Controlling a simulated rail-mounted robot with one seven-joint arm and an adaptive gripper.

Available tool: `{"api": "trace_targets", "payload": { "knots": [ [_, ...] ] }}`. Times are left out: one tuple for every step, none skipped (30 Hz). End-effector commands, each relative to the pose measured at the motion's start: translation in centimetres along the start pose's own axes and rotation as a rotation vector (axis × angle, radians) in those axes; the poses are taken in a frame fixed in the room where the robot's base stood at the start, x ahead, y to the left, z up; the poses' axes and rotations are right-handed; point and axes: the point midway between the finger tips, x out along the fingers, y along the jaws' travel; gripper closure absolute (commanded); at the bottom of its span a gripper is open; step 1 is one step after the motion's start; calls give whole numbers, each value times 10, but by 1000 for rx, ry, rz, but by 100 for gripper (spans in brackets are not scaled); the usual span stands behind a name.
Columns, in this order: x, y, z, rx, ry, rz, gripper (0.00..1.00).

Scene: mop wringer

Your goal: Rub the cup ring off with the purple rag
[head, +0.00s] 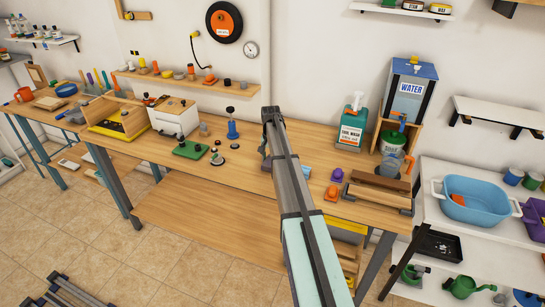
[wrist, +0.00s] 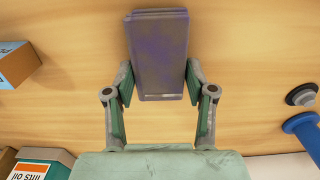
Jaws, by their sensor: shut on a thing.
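My gripper (wrist: 159,88) is shut on a flat, folded, dark grey-purple cloth block, which I take to be the purple rag (wrist: 158,50). The rag sits between the two fingers and extends past their tips, over the wooden bench top (wrist: 70,100). I cannot tell whether it touches the wood. In the head view my gripper (head: 266,152) is over the middle of the bench, mostly hidden behind my arm, and the rag is not clear there. I cannot make out the cup ring in either view; the rag or my arm may cover it.

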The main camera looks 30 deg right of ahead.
Motion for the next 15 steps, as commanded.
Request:
{"api": "trace_targets", "payload": {
  "knots": [
    [0,1,5,0,-1,0,84],
    [0,1,6,0,-1,0,84],
    [0,1,7,0,0,0,84],
    [0,0,8,0,0,0,84],
    [0,0,8,0,0,0,84],
    [0,0,9,0,0,0,84],
    [0,0,10,0,0,0,84],
    [0,0,11,0,0,0,84],
    [0,1,13,0,0,0,84],
    [0,1,15,0,0,0,84],
    [0,1,17,0,0,0,84],
    [0,1,20,-1,0,0,84],
    [1,1,22,-1,0,0,84],
    [1,1,24,-1,0,0,84],
    [1,1,28,-1,0,0,84]
  ]
}}
